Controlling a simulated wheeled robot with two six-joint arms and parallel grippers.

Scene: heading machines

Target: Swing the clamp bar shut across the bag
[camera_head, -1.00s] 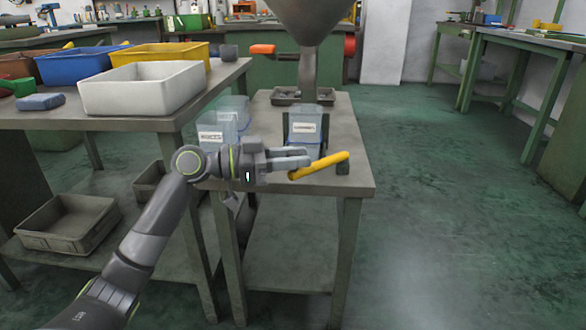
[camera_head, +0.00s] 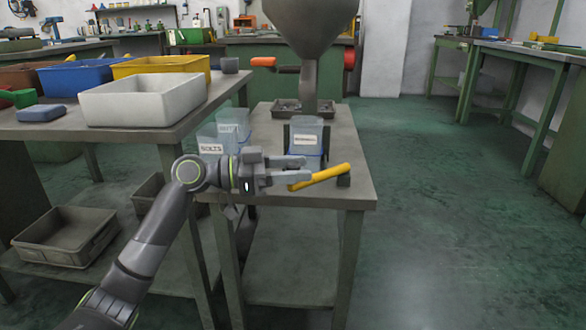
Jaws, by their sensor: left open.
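The yellow clamp bar (camera_head: 330,173) slants over the front right of the small green-legged table, its right end at a dark post (camera_head: 344,181). It points left and toward me, apart from the bag. A clear bluish bag (camera_head: 306,150) with a white label stands behind it, below the hopper spout. My left gripper (camera_head: 306,168) comes in from the left with its fingers apart, tips near the bar's left part. The lower finger overlaps the bar in view; I cannot tell whether they touch. My right gripper is out of view.
A grey hopper (camera_head: 308,22) hangs over the table (camera_head: 345,150). Clear containers, one labelled BOLTS (camera_head: 211,149), stand left of the bag. A bench with white (camera_head: 150,103), yellow and blue bins is at left. The floor at right is clear.

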